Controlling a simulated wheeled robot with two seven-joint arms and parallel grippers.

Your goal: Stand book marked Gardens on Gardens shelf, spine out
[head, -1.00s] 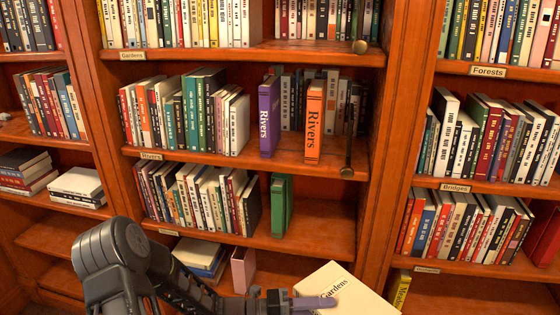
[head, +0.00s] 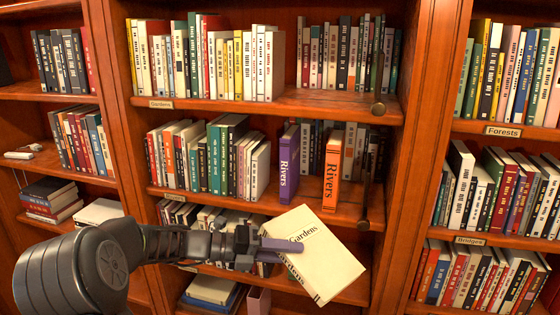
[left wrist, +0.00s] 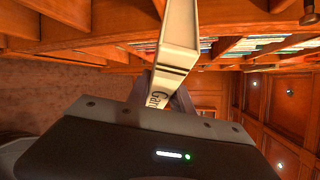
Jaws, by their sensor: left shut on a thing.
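The cream book marked Gardens (head: 325,262) is held tilted in front of the lower shelves in the head view. My left gripper (head: 275,250) is shut on its left side. In the left wrist view the book (left wrist: 178,35) stands between the fingers (left wrist: 160,95), with part of its title showing. The Gardens shelf (head: 330,101) is the upper one, with its label (head: 161,104) at the left end of its front edge. Books fill its left part and a set-back row stands at right; bare board lies in front of that row. My right gripper is not in view.
The shelf below holds a purple Rivers book (head: 288,165) and an orange Rivers book (head: 332,170), close behind and above the held book. A dark round knob (head: 378,108) sits at the Gardens shelf's right front edge. Uprights flank the bay.

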